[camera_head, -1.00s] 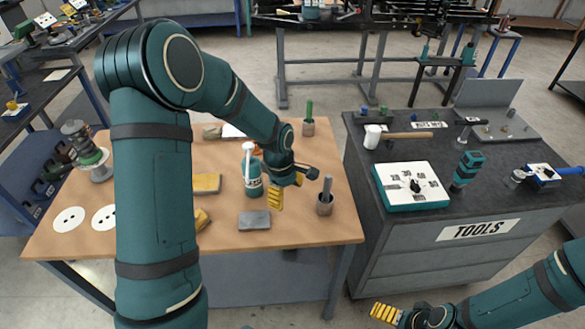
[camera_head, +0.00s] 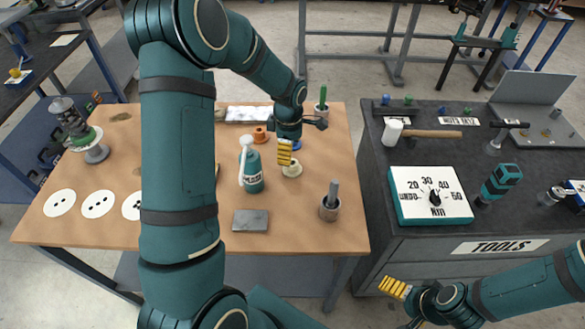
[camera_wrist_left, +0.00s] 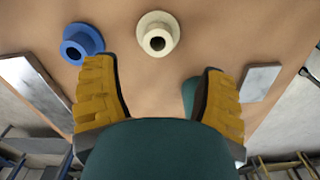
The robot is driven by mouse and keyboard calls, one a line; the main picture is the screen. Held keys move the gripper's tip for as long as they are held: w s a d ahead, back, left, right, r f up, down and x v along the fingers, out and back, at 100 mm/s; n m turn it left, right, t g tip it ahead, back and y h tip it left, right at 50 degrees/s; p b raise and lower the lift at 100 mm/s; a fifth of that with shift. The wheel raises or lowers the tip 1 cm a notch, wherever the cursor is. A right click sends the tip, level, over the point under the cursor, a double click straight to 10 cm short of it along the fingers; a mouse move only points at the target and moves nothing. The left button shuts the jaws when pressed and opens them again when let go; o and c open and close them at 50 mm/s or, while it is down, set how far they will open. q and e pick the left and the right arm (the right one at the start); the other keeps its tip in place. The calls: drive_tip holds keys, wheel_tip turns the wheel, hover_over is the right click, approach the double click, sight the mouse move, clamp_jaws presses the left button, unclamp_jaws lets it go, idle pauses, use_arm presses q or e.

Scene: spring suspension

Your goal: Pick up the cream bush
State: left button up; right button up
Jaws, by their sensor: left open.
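The cream bush (camera_head: 292,170), a flanged ring with a dark hole, stands on the wooden table; its upper part is close to my left fingers in the head view. In the left wrist view the cream bush (camera_wrist_left: 158,34) is beyond and between my fingertips, with its hole facing the camera. My left gripper (camera_head: 286,152) is open with yellow fingers; it also shows in the left wrist view (camera_wrist_left: 160,82), with nothing between the fingers. My right gripper (camera_head: 394,288) is at the lower right, in front of the tool cabinet, its opening unclear.
A blue bush (camera_wrist_left: 82,43) is beside the left finger in the wrist view.

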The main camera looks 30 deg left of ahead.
sight(292, 163)
use_arm(q)
drive_tip(key=shift+w+d+f+b, duration=0.15)
drive_tip(key=shift+f+b, duration=0.15)
drive_tip(key=shift+f, duration=1.35)
drive_tip(key=shift+w+d+f+b, duration=0.1)
drive_tip(key=shift+f+b, duration=0.15)
drive_tip(key=shift+f, duration=1.35)
drive_tip(key=c, duration=1.2)
